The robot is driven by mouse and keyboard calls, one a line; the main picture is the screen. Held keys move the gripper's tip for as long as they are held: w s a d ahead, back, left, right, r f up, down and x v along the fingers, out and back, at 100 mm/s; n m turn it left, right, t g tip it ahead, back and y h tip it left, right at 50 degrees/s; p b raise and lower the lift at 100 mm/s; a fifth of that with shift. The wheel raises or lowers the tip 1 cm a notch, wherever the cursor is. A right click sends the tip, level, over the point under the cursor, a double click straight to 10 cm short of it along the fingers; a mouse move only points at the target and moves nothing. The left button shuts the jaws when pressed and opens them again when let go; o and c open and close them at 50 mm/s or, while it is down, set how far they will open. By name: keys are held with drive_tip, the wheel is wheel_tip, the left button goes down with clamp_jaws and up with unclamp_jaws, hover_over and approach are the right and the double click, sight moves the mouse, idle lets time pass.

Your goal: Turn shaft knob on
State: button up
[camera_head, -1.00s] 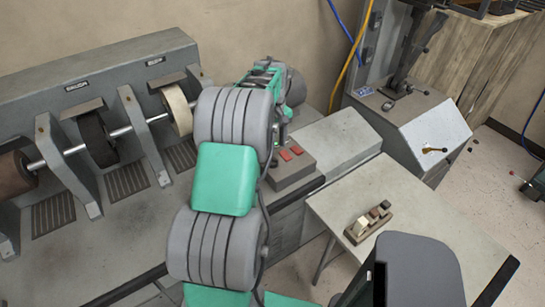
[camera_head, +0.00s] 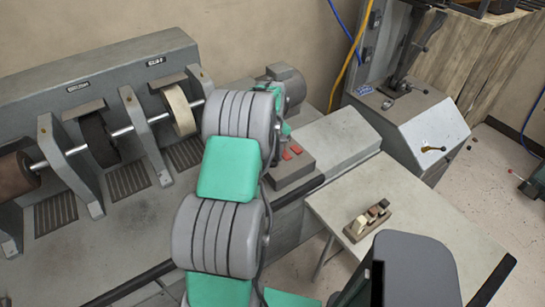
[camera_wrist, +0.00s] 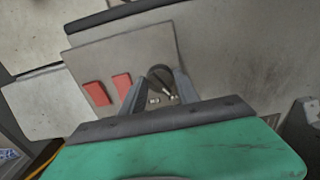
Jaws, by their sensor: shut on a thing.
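The shaft knob (camera_wrist: 159,71) shows in the wrist view as a small, dark rounded part on a grey control panel (camera_wrist: 110,58). My gripper (camera_wrist: 162,78) has its two grey fingers at either side of the knob and is shut on it. The knob's pointer and exact angle are hard to make out. Two red buttons (camera_wrist: 108,90) sit on the panel to the left of the fingers. In the head view the control box (camera_head: 300,172) with its red buttons (camera_head: 291,153) shows just right of my arm. My arm hides the knob and fingers there.
The grinding machine with its shaft (camera_head: 122,132) and wheels (camera_head: 180,109) fills the left. A small table (camera_head: 440,215) with a little block holder (camera_head: 367,220) stands at right. A grey machine (camera_head: 418,128) with a lever is behind it. A grey seat-like shape is at the front.

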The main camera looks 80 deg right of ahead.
clamp_jaws()
